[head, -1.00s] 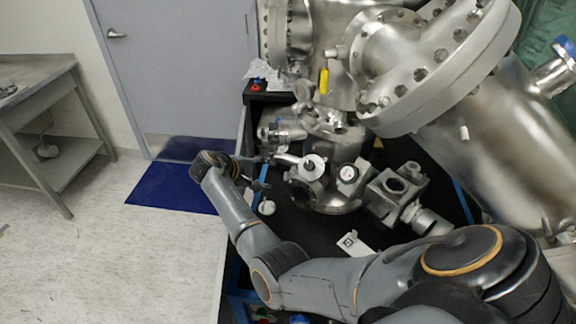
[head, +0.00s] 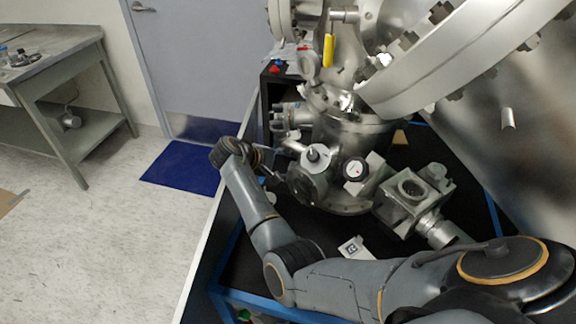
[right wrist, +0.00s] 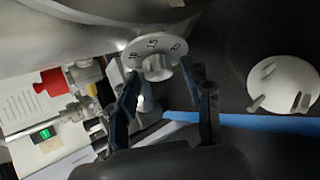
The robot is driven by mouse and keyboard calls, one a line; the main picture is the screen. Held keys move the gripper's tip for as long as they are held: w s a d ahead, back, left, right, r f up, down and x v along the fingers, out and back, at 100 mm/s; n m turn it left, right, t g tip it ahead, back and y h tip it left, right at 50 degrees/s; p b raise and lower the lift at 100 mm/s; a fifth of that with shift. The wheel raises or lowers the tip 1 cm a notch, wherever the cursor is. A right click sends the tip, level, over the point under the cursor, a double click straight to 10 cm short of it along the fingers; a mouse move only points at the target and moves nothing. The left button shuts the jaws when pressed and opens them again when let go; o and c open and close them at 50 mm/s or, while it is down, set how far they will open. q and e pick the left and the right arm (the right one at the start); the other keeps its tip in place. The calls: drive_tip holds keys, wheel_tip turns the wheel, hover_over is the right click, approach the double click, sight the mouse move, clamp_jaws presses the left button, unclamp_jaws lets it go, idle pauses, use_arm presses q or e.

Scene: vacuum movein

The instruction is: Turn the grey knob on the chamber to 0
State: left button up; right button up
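The grey knob (right wrist: 157,68) shows in the right wrist view, at the middle of a pale dial (right wrist: 144,45) with dark numbers, one of which looks like 15. The dial sits on the metal chamber. My right gripper (right wrist: 162,80) is open. Its two dark fingertips stand on either side of the knob, with gaps visible; I cannot tell whether they reach its depth. In the head view, my right arm stretches to the near left side of the chamber (head: 345,130), where the gripper is small and partly hidden. My left gripper is not in view.
Open floor (head: 110,245) lies left, with a bench (head: 60,60) beyond.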

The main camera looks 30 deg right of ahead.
clamp_jaws()
drive_tip(key=p, duration=0.2)
drive_tip(key=r+n+g+y+p, duration=0.1)
drive_tip(key=p, duration=0.2)
drive_tip(key=shift+d+n, duration=0.2)
drive_tip(key=shift+n, duration=0.1)
drive_tip(key=shift+f+n+y+p, duration=0.45)
drive_tip(key=shift+n+y+p, duration=0.15)
drive_tip(key=shift+p, duration=0.1)
drive_tip(key=shift+g, duration=0.3)
drive_tip(key=shift+f, duration=0.1)
drive_tip(key=shift+o, duration=1.5)
unclamp_jaws()
drive_tip(key=v, duration=1.2)
